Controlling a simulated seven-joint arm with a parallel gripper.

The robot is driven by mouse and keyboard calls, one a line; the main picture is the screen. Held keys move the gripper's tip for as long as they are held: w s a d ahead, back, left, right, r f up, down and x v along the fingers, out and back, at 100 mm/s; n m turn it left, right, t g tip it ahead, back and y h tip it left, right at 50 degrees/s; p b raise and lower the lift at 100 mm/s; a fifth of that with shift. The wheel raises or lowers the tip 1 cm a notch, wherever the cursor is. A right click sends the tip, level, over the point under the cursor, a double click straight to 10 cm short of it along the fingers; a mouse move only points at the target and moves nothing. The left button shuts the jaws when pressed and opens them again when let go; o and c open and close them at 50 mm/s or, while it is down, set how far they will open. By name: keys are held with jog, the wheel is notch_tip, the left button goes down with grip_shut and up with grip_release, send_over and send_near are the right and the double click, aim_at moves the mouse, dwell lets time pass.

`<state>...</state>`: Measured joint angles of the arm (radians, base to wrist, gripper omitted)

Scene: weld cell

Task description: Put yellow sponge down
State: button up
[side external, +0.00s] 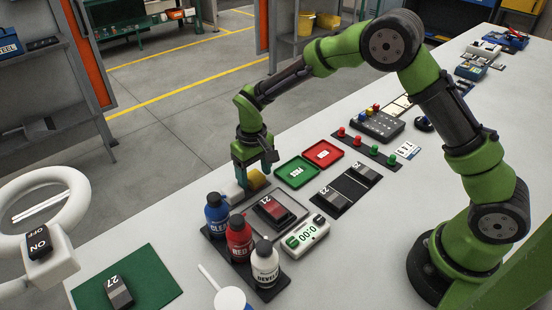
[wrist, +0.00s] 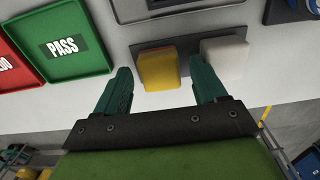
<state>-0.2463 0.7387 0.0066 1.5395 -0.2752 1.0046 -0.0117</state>
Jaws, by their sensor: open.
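The yellow sponge (wrist: 159,69) lies on a dark grey strip (wrist: 190,49) in the wrist view, beside a white block (wrist: 224,56) on the same strip. My gripper (wrist: 163,80) is open, with one teal finger on each side of the yellow sponge and a visible gap to it on both sides. The right finger is close to the white block. In the side external view the yellow sponge (side external: 257,179) shows partly behind my gripper (side external: 255,178), which points down over it.
Green PASS tray (side external: 297,171) and red tray (side external: 322,153) lie right of my gripper. Blue, red (side external: 239,238) and white bottles stand in a dark rack in front.

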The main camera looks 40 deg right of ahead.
notch_tip(320, 180, up, 12)
notch_tip(320, 180, up, 6)
jog(key=f+t, duration=0.1)
send_over(255, 176)
jog(key=s+d, duration=0.2)
jog(key=s, duration=0.1)
jog(key=s+d+r+m+t+y, duration=0.1)
jog(key=s+d+r+m+t, duration=0.1)
jog(key=s, duration=0.8)
jog(key=s+d+r+m+t+y, duration=0.1)
jog(key=s+d+r+m+t, duration=0.1)
jog(key=s, duration=0.8)
jog(key=d+r+t, duration=0.1)
jog(key=d+t, duration=0.1)
jog(key=shift+d+r, duration=0.35)
jog(key=shift+r, duration=0.05)
jog(key=shift+o, duration=0.5)
